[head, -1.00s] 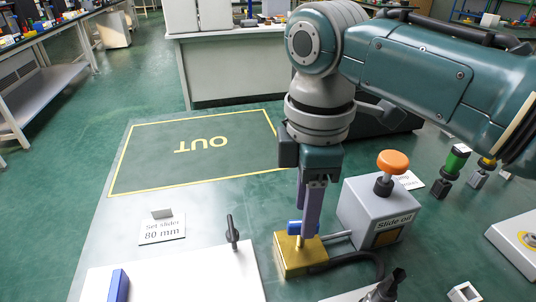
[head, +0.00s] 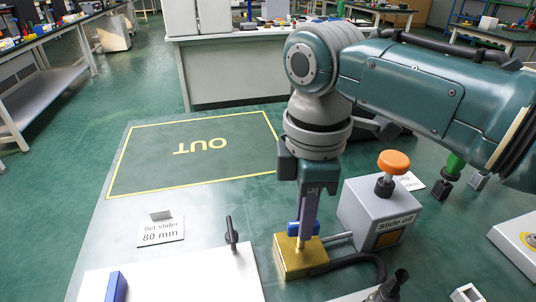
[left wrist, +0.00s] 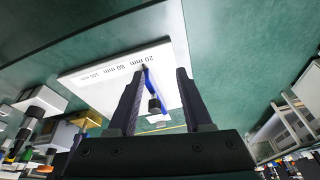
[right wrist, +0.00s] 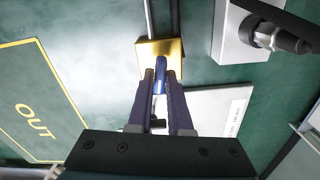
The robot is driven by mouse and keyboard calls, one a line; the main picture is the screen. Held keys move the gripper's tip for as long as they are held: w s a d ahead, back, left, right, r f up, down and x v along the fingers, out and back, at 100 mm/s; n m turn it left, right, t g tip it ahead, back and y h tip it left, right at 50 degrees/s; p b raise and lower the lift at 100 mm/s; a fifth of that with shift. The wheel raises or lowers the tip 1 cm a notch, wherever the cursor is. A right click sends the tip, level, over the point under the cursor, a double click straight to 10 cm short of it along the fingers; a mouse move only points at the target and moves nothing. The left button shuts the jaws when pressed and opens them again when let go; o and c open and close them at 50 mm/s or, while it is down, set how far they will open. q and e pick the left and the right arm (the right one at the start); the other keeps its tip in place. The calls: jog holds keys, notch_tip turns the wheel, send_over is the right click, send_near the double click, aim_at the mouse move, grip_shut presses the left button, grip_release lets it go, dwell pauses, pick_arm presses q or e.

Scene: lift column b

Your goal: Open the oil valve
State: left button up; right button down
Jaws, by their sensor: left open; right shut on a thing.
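The oil valve is a brass block (head: 290,262) with a blue handle (head: 293,229) on top, joined by a rod to the grey "Slide oil" box (head: 362,215). My right gripper (head: 303,238) points down and is shut on the blue handle, whose ends show on both sides of the fingers. In the right wrist view the handle (right wrist: 160,84) lies between the fingertips over the brass block (right wrist: 148,47). My left gripper (left wrist: 162,72) is open and empty in the left wrist view, above the white slider panel (left wrist: 100,75); it is outside the head view.
An orange mushroom knob (head: 393,161) tops the oil box. A black hose (head: 370,260) curves beside the valve. The white slider panel (head: 190,275) with a black lever (head: 231,232) lies left of it. The marked OUT area (head: 190,155) is clear.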

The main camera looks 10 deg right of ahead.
dwell(0.4)
jog(key=shift+r, duration=0.1)
jog(key=shift+r+m+p, duration=0.1)
jog(key=shift+m+p, duration=1.1)
jog(key=m+p, duration=0.2)
jog(key=m, duration=0.1)
jog(key=shift+a+m, duration=0.1)
jog(key=shift+m, duration=0.2)
jog(key=m+p, duration=0.1)
jog(key=m, duration=0.3)
jog(key=shift+m, duration=0.3)
jog(key=m+p, duration=0.1)
jog(key=m, duration=0.3)
jog(key=shift+m, duration=0.4)
jog(key=shift+f, duration=0.2)
